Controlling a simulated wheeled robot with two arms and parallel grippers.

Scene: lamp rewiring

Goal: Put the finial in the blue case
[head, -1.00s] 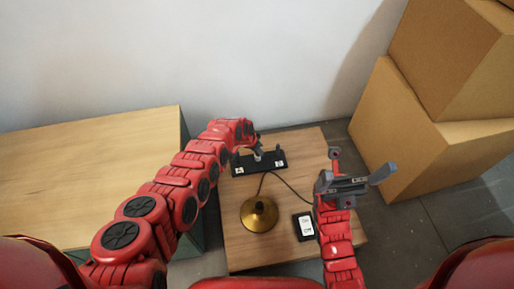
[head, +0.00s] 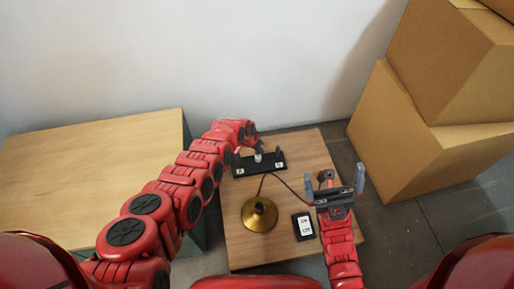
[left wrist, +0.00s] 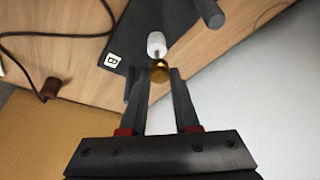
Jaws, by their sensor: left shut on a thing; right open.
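My left gripper (left wrist: 159,78) is shut on a small gold ball-shaped piece (left wrist: 160,71), which looks like the finial. A white cylinder (left wrist: 156,43) with a thin metal neck is in line just beyond it; I cannot tell whether they touch. In the head view the left gripper (head: 261,148) is over the black tray (head: 268,166), its fingers small and partly hidden by the arm. The white cylinder shows there too (head: 258,158). My right gripper (head: 335,187) is open and empty above the right side of the table. I cannot make out a blue case.
A brass lamp base (head: 259,213) with a dark cord stands on the wooden table (head: 240,245). A black box with a white label (head: 303,226) lies to its right. A wood-topped cabinet (head: 90,170) is at left, cardboard boxes (head: 425,140) at right. The table's front is clear.

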